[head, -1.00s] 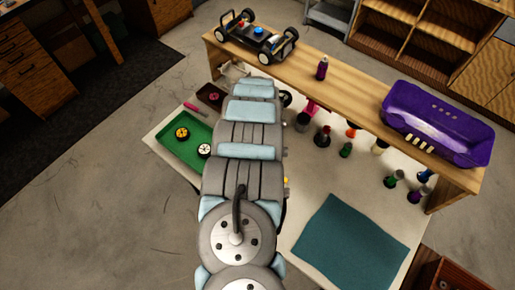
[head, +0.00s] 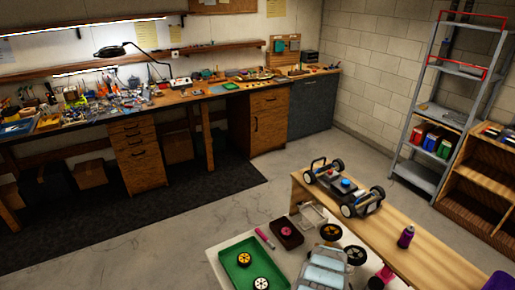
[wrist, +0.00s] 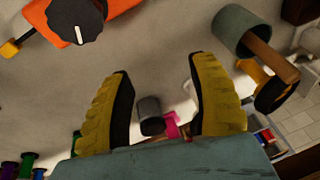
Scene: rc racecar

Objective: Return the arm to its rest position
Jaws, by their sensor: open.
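My gripper (wrist: 158,68) shows in the wrist view with its two yellow, black-lined fingers spread apart. No object is held between them. A small dark grey cylinder (wrist: 150,115) and a pink thing (wrist: 171,125) show in the gap, beyond the fingers. In the head view, only a grey and light-blue part of my arm shows at the bottom edge, over the white table (head: 228,272). My gripper is not visible in the head view.
The RC car chassis (head: 345,187) stands on a raised wooden shelf (head: 420,258) beside a purple bottle (head: 406,237). A green tray (head: 238,277) holds wheels. In the wrist view, an orange object with a black knob (wrist: 75,15) and a grey-green cylinder (wrist: 240,30) are near the fingers.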

